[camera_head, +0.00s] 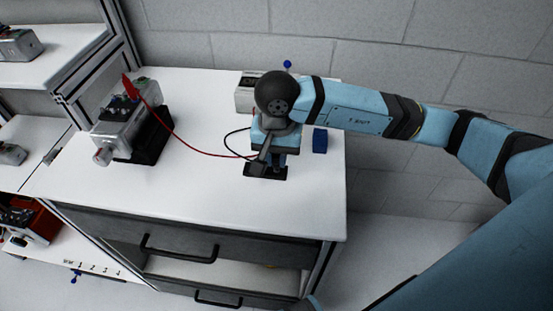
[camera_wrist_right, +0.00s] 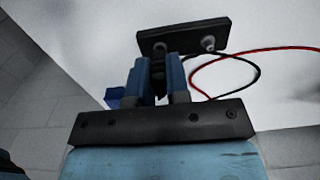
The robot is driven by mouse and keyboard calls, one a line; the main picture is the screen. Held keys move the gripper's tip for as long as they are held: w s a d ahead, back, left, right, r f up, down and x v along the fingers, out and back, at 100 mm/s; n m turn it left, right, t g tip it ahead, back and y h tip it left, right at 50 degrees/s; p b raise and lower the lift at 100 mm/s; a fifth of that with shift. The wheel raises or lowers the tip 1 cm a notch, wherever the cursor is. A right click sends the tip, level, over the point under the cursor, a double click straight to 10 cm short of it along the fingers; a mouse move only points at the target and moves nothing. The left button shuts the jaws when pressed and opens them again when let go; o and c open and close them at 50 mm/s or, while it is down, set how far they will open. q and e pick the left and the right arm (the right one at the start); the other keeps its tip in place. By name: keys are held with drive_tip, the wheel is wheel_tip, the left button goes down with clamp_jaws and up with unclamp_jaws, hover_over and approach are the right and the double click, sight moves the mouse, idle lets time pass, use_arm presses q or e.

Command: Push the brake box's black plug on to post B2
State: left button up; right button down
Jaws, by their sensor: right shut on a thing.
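My right gripper (camera_head: 268,166) is over the right part of the white bench and hides much of what is below it. In the right wrist view its blue fingers (camera_wrist_right: 163,85) are shut on a small dark thing, apparently the black plug (camera_wrist_right: 159,82). Just beyond the fingertips is a black plate (camera_wrist_right: 185,34) with two round metal pieces; I cannot read any post label. The plug's seating on a post is hidden. A pale box (camera_head: 246,92), perhaps the brake box, stands behind the arm. My left gripper is not in view.
A grey motor unit (camera_head: 125,128) on a black base stands at left, with a red plug (camera_head: 130,88) on top. A red lead (camera_head: 190,142) and a black lead (camera_head: 228,138) run near the gripper. A blue block (camera_head: 320,141) lies right. The bench front is clear.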

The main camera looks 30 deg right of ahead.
drive_tip(key=shift+r, duration=0.25)
drive_tip(key=shift+r+p, duration=0.35)
drive_tip(key=shift+r, duration=0.25)
drive_tip(key=shift+r+p, duration=0.6)
drive_tip(key=shift+r, duration=1.15)
drive_tip(key=shift+w, duration=0.1)
